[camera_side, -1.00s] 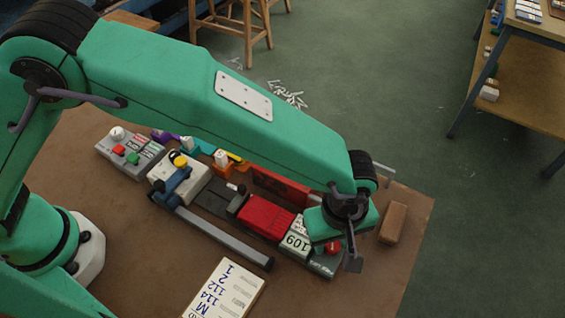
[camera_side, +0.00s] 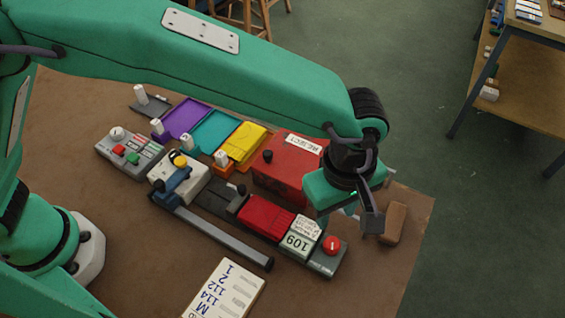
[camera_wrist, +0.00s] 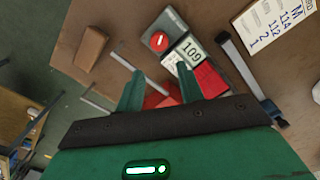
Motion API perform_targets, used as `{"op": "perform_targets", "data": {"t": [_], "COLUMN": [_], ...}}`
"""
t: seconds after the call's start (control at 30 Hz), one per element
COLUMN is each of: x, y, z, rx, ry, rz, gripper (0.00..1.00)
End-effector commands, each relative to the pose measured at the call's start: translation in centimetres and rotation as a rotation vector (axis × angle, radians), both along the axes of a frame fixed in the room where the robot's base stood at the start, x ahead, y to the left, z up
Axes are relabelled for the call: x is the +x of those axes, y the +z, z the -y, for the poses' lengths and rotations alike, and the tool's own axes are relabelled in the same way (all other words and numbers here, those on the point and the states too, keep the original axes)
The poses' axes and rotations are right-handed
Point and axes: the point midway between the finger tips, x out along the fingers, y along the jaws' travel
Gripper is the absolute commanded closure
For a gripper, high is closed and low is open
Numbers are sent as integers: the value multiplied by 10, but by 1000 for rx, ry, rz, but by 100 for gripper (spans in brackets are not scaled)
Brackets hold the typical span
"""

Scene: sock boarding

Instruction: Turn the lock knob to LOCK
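The lock knob (camera_side: 331,244) is a round red knob with a white pointer mark, on a grey block at the right end of the row of fixtures. It also shows in the wrist view (camera_wrist: 159,40), where its white mark lies slanted. The LOCK lettering is too small to read. My gripper (camera_side: 338,212) hangs above and behind the knob, apart from it. In the wrist view my gripper (camera_wrist: 158,90) has its two green fingers spread with nothing held between them.
A white 109 label block (camera_side: 299,242) and a red block (camera_side: 266,217) adjoin the knob's block. A red REJECT box (camera_side: 283,168) stands behind. A brown block (camera_side: 393,223) lies right of my gripper. A printed card (camera_side: 225,290) lies in front.

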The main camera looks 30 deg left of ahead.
Motion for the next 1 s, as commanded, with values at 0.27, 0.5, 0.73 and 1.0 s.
{"op": "perform_targets", "data": {"t": [0.27, 0.5, 0.73, 1.0], "x": [16, 28, 36, 44], "y": [23, 41, 58, 76], "z": [-29, -55, -81, -113], "rx": [-23, -39, -51, -62], "ry": [-57, -107, -157, -217], "rz": [21, 41, 62, 91], "gripper": [63, 63, 63, 63]}}
